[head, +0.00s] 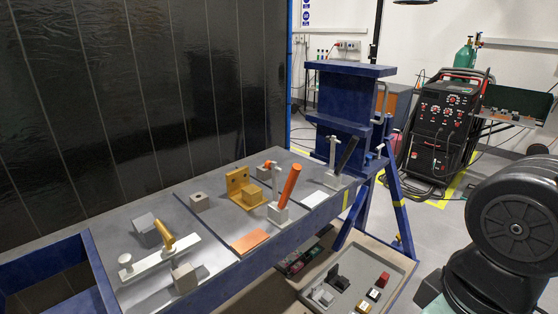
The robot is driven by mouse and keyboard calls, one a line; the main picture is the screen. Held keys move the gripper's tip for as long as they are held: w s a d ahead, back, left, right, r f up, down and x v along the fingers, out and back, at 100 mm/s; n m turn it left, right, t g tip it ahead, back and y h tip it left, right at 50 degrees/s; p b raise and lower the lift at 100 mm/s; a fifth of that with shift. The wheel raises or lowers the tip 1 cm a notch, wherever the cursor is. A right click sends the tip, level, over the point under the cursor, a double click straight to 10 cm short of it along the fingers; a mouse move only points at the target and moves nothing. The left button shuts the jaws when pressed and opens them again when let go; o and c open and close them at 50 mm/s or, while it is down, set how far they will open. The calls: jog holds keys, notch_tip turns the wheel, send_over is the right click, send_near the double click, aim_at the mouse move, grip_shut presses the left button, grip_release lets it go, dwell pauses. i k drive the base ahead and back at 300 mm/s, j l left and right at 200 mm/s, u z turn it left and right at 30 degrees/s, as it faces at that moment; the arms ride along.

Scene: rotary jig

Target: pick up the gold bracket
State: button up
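A gold L-shaped bracket (235,181) stands on the grey bench top near its middle. It has an upright plate at the back and a flat base, and a gold block sits at its front. A toggle clamp with an orange handle (290,182) stands just right of it, with its light metal base close to the bracket's right edge. The clamp's arm reaches near the bracket's upper right; I cannot tell whether it touches. My gripper is not in view. Only a black part of my arm shows at the right.
An orange plate (249,242) lies at the front edge. A blue stand (346,103) rises behind. A lower tray (399,262) holds small parts.

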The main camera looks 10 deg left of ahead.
aim_at(248, 196)
jog(key=i+l+u, duration=0.15)
jog(key=u, duration=0.65)
